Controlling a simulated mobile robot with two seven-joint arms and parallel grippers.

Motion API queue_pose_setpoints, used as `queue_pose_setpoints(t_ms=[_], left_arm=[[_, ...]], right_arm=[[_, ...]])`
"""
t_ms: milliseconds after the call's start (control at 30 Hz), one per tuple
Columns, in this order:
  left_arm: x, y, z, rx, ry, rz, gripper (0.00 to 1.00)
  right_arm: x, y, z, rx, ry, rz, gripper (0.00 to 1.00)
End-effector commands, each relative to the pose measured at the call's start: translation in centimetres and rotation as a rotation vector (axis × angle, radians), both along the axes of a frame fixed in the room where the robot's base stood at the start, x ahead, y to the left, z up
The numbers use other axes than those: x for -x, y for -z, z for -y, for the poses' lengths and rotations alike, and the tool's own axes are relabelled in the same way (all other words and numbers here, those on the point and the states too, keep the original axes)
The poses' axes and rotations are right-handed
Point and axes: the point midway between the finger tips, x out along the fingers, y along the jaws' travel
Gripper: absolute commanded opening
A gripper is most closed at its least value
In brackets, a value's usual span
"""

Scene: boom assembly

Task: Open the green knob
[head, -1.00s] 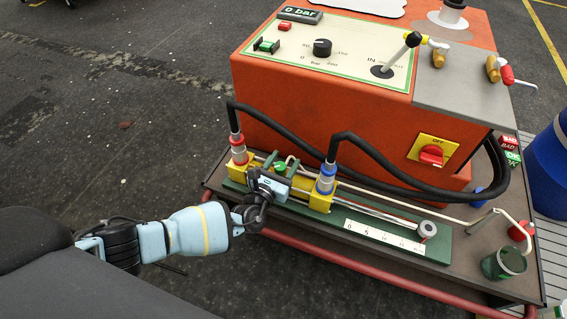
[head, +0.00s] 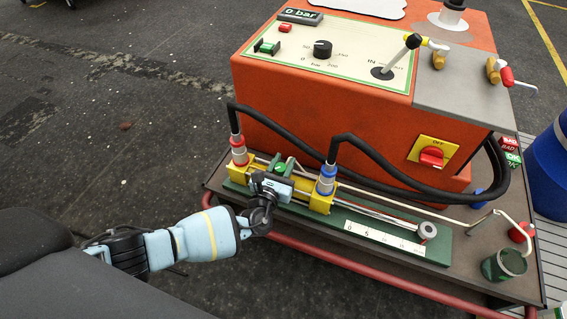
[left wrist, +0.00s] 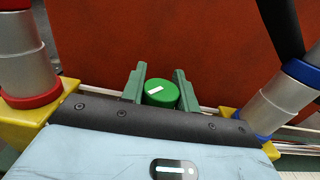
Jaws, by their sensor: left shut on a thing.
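The green knob (head: 280,168) sits at the middle of the yellow-ended cylinder assembly, between the red-ringed and blue-ringed hose fittings. In the left wrist view the knob (left wrist: 161,93) is round, with a white mark lying slightly tilted on its top. My left gripper (head: 277,172) reaches it from the front. Its two green fingers (left wrist: 159,87) stand on either side of the knob and are shut on it. My wrist hides the lower part of the knob and the middle of the assembly. My right gripper is in neither view.
Fittings with red (head: 239,152) and blue (head: 327,180) rings stand close on either side of the gripper, with black hoses (head: 400,182) rising from them. The orange machine (head: 320,125) is behind. A green base with a white scale (head: 385,239) extends right, beside a green cup (head: 503,265).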

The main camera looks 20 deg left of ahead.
Motion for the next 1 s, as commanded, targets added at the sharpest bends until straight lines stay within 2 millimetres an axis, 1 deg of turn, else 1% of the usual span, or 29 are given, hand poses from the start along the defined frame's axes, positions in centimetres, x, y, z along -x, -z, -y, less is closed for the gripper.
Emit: queue_pose_setpoints(t_ms=[267, 600, 800, 1000], left_arm=[[0.1, 0.3, -0.2, 0.005, -0.213, -0.005, 0.08], [0.3, 0.4, -0.7, 0.003, -0.463, -0.007, 0.08], [0.4, 0.4, -0.9, 0.000, -0.557, -0.006, 0.08], [0.4, 0.3, -1.0, 0.000, -0.603, -0.005, 0.08]], right_arm=[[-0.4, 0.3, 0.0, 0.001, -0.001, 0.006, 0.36], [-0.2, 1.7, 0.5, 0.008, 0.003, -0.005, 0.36], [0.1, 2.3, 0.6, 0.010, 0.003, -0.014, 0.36], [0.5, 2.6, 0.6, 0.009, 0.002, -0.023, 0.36]])
